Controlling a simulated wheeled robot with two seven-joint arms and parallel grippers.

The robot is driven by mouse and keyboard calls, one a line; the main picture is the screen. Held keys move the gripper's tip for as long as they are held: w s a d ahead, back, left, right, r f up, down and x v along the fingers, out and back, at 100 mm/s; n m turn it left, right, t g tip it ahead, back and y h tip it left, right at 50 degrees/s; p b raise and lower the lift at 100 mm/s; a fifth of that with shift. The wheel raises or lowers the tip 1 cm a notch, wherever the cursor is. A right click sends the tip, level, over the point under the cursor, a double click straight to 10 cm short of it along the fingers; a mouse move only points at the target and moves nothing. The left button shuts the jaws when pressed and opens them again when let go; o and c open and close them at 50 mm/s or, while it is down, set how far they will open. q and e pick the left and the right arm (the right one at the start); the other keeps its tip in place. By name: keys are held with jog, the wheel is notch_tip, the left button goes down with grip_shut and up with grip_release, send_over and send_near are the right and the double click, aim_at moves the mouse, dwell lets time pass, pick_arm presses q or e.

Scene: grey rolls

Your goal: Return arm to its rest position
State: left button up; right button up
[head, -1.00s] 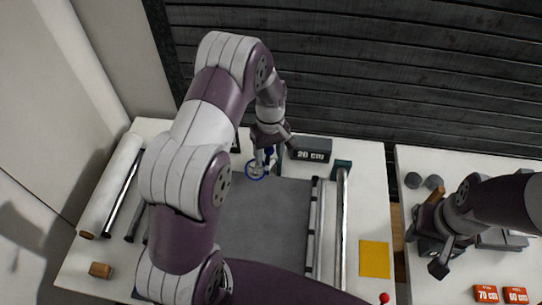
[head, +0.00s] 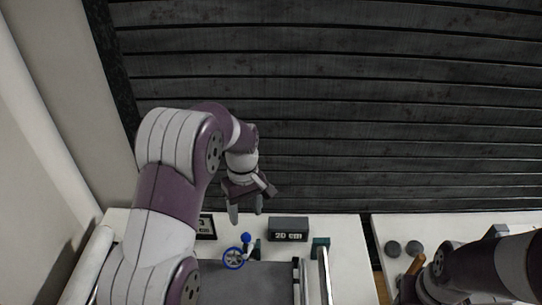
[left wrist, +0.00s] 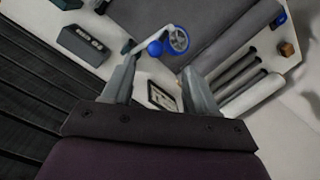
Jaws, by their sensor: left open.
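My left gripper (head: 245,212) is raised above the back of the white table in the head view, fingers pointing down. It is open and empty. In the left wrist view its two fingers (left wrist: 158,85) stand apart with nothing between them. A crank with a blue wheel (head: 234,258) and a blue knob (head: 246,239) sits below it, apart from the fingers. The crank wheel also shows in the left wrist view (left wrist: 178,40). My right arm is at the lower right of the head view; its gripper (head: 408,290) is partly cut off, and its jaws cannot be made out.
A dark block marked 20 cm (head: 288,229) and a framed display (head: 206,227) stand at the table's back. A grey mat (head: 265,280) and rails (head: 324,270) lie in front. Grey cylinders (head: 393,248) stand on the right table. A dark slatted wall (head: 350,110) rises behind.

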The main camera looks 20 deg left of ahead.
pick_arm(q)
jog(key=s+f+m+b, duration=0.1)
jog(key=s+f+m, duration=0.1)
jog(key=s+f+m+t+b, duration=0.1)
jog(key=s+f+m, duration=0.1)
jog(key=m, duration=0.1)
jog(key=shift+s+d+f+m+b, duration=0.15)
jog(key=shift+s+f+m+b, duration=0.15)
jog(key=shift+s+f+b, duration=0.1)
jog(key=s+d+f+m+t+b, duration=0.1)
jog(key=s+f+m+b, duration=0.3)
jog(key=s+b, duration=0.4)
jog(key=s, duration=0.4)
jog(key=shift+s+d+f+t, duration=0.15)
jog(key=shift+d+f+t, duration=0.05)
jog(key=shift+d+t, duration=0.2)
